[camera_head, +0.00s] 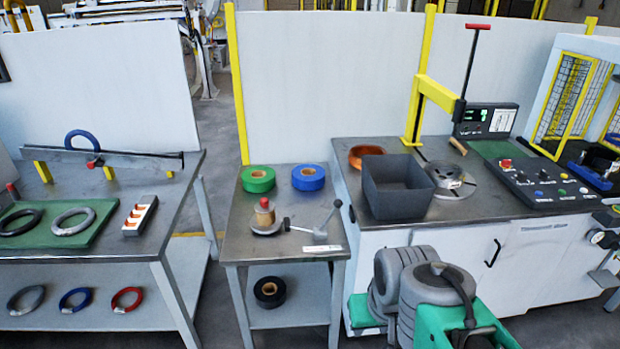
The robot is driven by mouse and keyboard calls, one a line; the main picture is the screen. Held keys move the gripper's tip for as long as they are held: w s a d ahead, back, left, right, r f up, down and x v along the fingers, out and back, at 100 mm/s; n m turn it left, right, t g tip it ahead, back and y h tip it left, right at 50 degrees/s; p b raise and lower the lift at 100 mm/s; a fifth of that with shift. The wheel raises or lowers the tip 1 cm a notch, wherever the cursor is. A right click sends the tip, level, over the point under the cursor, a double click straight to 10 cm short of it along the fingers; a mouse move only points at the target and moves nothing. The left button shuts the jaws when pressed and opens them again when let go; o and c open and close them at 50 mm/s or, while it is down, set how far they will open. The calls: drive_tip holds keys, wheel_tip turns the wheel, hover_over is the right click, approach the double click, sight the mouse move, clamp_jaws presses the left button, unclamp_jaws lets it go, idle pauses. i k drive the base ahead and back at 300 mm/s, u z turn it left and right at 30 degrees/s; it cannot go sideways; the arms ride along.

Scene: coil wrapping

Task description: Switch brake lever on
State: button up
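A tall black rod with a red cross handle (478,28) stands up at the rear of the machine bench, beside the yellow post. It leans slightly right and looks like a lever. A smaller metal lever with a round knob (326,216) sits on the small middle table, by a spool holder. No label shows which one is the brake lever, and I cannot tell its on or off position. Grey and green links of my own arm are at the bottom, in front of the machine bench. My gripper is not in view.
The machine bench carries a dark open bin (397,186), a round metal chuck (449,180), a copper coil (366,155) and a control panel (545,188). Green tape (258,180) and blue tape (308,177) lie on the small table. A left bench (100,250) holds rings.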

sight(338, 203)
drive_tip(key=k, duration=0.65)
drive_tip(key=u, duration=0.4)
drive_tip(key=i, duration=0.3)
drive_tip(key=u, duration=0.7)
drive_tip(key=i, duration=1.05)
drive_tip(key=z, duration=0.55)
